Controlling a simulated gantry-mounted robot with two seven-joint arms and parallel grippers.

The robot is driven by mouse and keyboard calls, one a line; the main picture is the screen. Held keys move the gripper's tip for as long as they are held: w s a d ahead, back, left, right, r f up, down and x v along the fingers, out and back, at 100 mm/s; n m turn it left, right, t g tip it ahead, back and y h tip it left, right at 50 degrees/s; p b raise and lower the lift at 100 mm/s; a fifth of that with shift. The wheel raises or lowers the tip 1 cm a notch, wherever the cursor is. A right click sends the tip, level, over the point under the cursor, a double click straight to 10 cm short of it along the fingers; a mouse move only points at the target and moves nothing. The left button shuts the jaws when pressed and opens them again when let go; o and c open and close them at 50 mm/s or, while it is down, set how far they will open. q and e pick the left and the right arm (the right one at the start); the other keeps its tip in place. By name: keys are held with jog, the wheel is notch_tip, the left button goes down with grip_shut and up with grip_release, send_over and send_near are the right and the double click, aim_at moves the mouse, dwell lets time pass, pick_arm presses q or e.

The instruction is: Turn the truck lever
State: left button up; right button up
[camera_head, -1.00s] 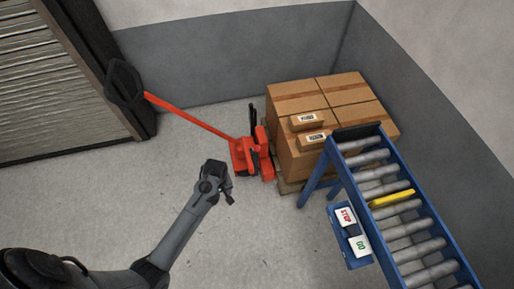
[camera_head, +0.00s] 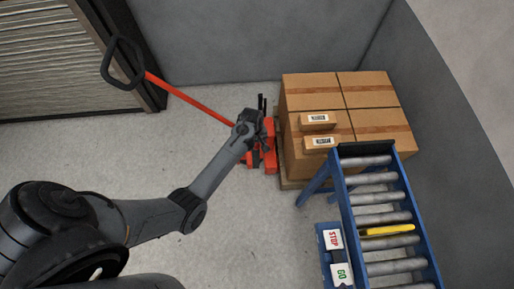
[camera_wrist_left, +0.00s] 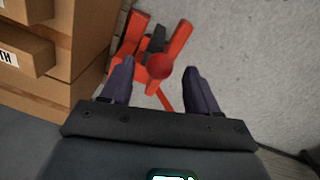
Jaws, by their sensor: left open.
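The red pallet truck (camera_head: 268,158) stands at the left side of the boxes, its long red bar (camera_head: 190,100) ending in a black loop handle (camera_head: 122,62). I cannot tell whether a finger touches. My right gripper is not in view.
Stacked cardboard boxes (camera_head: 372,130) on a pallet stand right of the truck. The floor (camera_head: 255,230) before the truck is clear.

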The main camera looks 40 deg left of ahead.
pick_arm(q)
jog(key=shift+w+d+f+b, duration=0.15)
jog(key=shift+f+b, duration=0.6)
jog(key=shift+f, duration=1.7)
grip_shut()
